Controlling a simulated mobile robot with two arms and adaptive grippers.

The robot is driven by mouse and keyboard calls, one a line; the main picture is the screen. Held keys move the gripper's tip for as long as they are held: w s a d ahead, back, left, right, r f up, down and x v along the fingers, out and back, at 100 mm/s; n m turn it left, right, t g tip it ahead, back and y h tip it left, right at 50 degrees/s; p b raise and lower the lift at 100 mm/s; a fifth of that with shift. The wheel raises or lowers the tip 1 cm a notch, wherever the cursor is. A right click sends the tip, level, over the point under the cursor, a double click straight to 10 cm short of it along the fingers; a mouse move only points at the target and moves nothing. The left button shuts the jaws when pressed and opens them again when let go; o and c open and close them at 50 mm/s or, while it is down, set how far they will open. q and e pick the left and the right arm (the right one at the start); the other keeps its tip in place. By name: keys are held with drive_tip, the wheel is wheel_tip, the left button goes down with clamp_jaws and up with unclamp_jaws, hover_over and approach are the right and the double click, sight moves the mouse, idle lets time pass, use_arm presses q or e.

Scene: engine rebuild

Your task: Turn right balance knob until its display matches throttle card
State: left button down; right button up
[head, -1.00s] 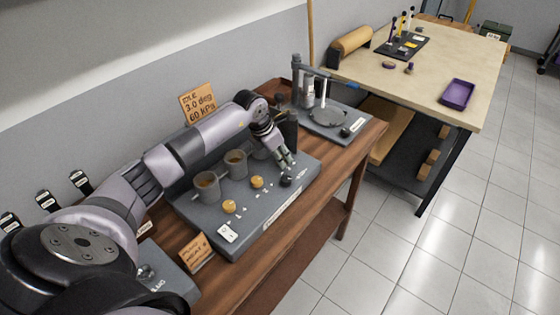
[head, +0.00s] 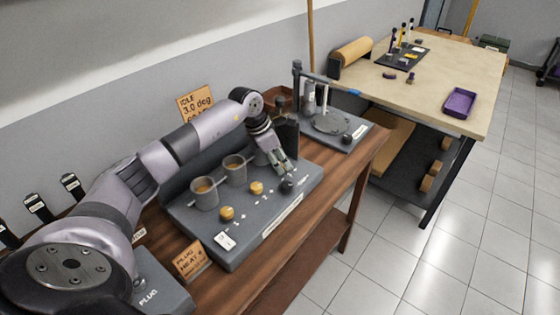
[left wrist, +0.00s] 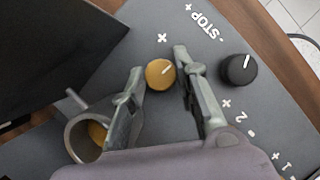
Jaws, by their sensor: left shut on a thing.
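My left gripper (left wrist: 160,78) is shut on a round orange knob (left wrist: 160,74) with a white pointer line, one finger on each side. In the head view my left gripper (head: 280,166) reaches down to the grey panel (head: 245,230) and hides this knob. Two other orange knobs stand to its left, a nearer one (head: 227,213) and a middle one (head: 256,187). The throttle card (head: 195,103) reads "IDLE 3.0 deg"; its last line is partly covered by my arm. I cannot read any display. My right gripper is not in view.
A black knob (left wrist: 238,70) by the "STOP" marking stands close beside the right finger. A grey cup (left wrist: 90,135) is close to the left finger. Another card (head: 190,258) reads "PLUG HEAT 6". A purple tray (head: 460,102) lies on the far table.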

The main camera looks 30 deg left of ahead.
use_arm(q)
drive_tip(key=c, duration=1.5)
unclamp_jaws()
drive_tip(key=shift+c, duration=0.2)
drive_tip(key=v, duration=1.2)
